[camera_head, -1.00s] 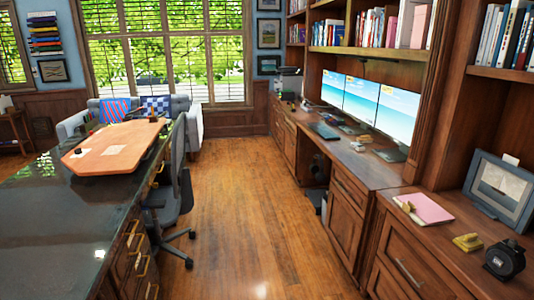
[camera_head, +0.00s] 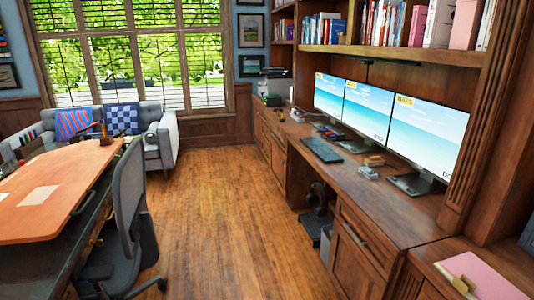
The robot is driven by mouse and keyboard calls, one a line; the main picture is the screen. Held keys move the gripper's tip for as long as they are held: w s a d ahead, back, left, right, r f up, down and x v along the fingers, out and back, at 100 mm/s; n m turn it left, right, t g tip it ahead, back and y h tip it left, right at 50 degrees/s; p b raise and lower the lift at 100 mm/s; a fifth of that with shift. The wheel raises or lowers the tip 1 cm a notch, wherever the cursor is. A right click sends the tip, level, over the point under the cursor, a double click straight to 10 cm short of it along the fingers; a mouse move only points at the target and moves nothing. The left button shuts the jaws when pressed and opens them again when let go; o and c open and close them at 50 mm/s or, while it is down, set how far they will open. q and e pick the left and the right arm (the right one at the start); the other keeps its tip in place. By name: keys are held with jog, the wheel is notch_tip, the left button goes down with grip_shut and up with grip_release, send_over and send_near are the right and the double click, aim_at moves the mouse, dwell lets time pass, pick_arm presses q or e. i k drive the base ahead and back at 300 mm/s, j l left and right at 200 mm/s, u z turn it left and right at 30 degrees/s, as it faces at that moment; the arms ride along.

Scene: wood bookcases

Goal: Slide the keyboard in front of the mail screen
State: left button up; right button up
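A dark keyboard (camera_head: 321,149) lies on the wooden desk along the right wall, near the left end of the row of screens. Three screens stand on the desk: a left screen (camera_head: 328,95), a middle screen (camera_head: 367,108) and a right screen (camera_head: 427,135). All show a blue sea and sky picture with a small yellow patch at the upper left. I cannot tell which one is the mail screen. Neither of my grippers is in view.
Small items (camera_head: 370,166) lie on the desk before the middle and right screens. A pink folder (camera_head: 480,276) lies on the near right cabinet. An office chair (camera_head: 125,225) stands at the left by a large desk with an orange-brown top (camera_head: 60,185). The wooden floor (camera_head: 210,220) between is clear.

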aim_at(326, 155)
jog(key=i, duration=1.5)
jog(key=i+j+z, duration=0.1)
jog(key=i+z, duration=0.35)
jog(key=i, duration=0.15)
jog(key=i+j+z, duration=0.4)
jog(key=i, duration=0.15)
jog(key=i+j+z, duration=0.85)
jog(key=j, duration=0.2)
